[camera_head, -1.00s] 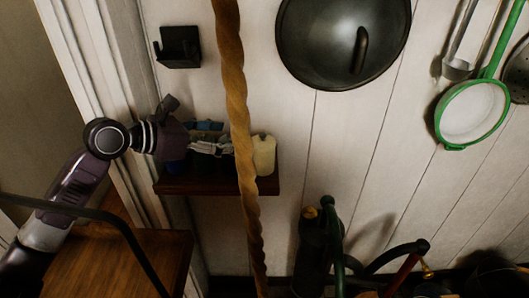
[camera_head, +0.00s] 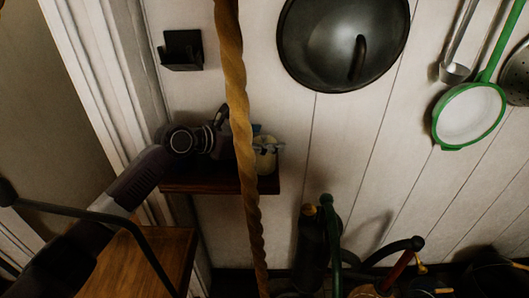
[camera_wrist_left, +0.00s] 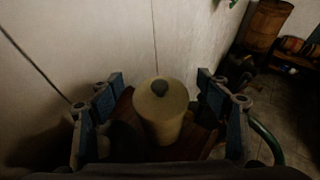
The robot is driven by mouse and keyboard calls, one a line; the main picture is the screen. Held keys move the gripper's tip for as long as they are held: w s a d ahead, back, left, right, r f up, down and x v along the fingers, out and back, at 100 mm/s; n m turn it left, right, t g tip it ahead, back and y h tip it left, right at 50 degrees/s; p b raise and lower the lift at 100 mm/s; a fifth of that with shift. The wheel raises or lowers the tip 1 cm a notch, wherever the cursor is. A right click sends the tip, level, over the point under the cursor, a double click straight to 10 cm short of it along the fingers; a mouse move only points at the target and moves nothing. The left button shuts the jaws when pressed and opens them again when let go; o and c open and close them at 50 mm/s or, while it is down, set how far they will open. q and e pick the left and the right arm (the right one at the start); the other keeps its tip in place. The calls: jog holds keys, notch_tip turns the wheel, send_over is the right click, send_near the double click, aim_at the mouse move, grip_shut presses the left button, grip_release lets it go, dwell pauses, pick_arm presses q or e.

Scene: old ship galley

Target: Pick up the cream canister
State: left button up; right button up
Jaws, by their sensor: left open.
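The cream canister (camera_head: 263,158) stands upright on a small dark red wall shelf (camera_head: 225,186), just right of the hanging rope in the head view. In the left wrist view the left gripper (camera_wrist_left: 158,90) is open, with gaps visible between both fingers and the canister. My right gripper is not in view.
A thick twisted rope (camera_head: 240,110) hangs in front of the shelf and the gripper. A dark pan (camera_head: 335,40) and a green-rimmed strainer (camera_head: 469,115) hang on the white plank wall. A dark bottle (camera_head: 311,240) and pump-like pipes stand below right.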

pick_arm(q)
jog(key=shift+a, duration=0.1)
jog(key=c, duration=0.4)
grip_shut()
jog(key=shift+r, duration=0.1)
